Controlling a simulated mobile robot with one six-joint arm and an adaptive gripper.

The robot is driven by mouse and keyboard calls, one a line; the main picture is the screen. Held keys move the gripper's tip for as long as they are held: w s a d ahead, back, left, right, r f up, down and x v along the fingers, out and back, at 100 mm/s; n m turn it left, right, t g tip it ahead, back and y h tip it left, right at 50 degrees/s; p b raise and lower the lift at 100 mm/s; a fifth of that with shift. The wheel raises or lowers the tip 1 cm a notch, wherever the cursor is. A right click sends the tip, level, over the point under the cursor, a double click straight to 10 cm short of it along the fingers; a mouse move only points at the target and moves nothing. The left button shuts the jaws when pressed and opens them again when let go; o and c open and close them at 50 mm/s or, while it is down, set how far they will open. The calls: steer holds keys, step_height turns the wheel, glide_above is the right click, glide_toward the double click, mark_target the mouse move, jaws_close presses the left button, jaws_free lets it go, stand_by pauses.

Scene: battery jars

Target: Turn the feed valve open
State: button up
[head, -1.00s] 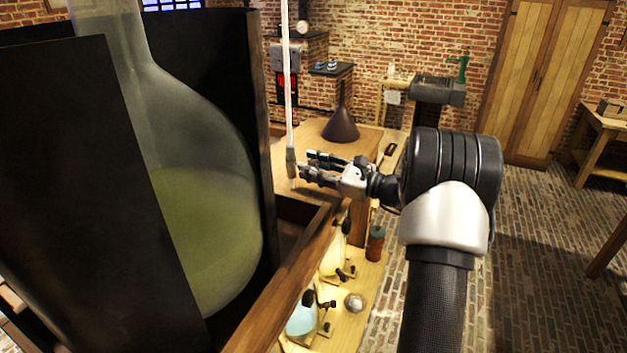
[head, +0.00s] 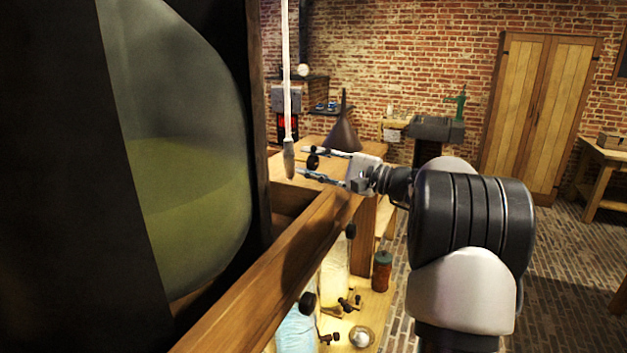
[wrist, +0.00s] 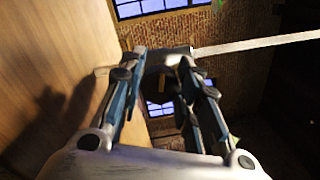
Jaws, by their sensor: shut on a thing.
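A pale straight tube (head: 286,75) hangs down beside the big flask and ends in a grey fitting (head: 289,160), which I take for the feed valve. My gripper (head: 306,163) reaches in from the right with its fingertips at this fitting. In the wrist view the fingers (wrist: 160,75) are on either side of a dark rounded part (wrist: 163,68), likely the valve's handle, and are shut on it. The tube (wrist: 255,43) runs off to the right there. The fingers partly hide the valve, so its exact turn cannot be told.
A large glass flask (head: 185,150) with yellow-green liquid stands close at left behind dark panels. A wooden rail (head: 270,265) runs below my gripper. A dark funnel (head: 342,132) stands on the bench behind. Jars and a red-brown bottle (head: 382,270) sit lower. Brick floor is open at right.

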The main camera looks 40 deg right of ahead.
steer(key=shift+n+b, duration=1.4)
steer(key=shift+r+n, duration=0.1)
steer(key=shift+n, duration=0.2)
steer(key=o, duration=1.1)
steer(key=v, duration=1.2)
steer(key=shift+d, duration=0.1)
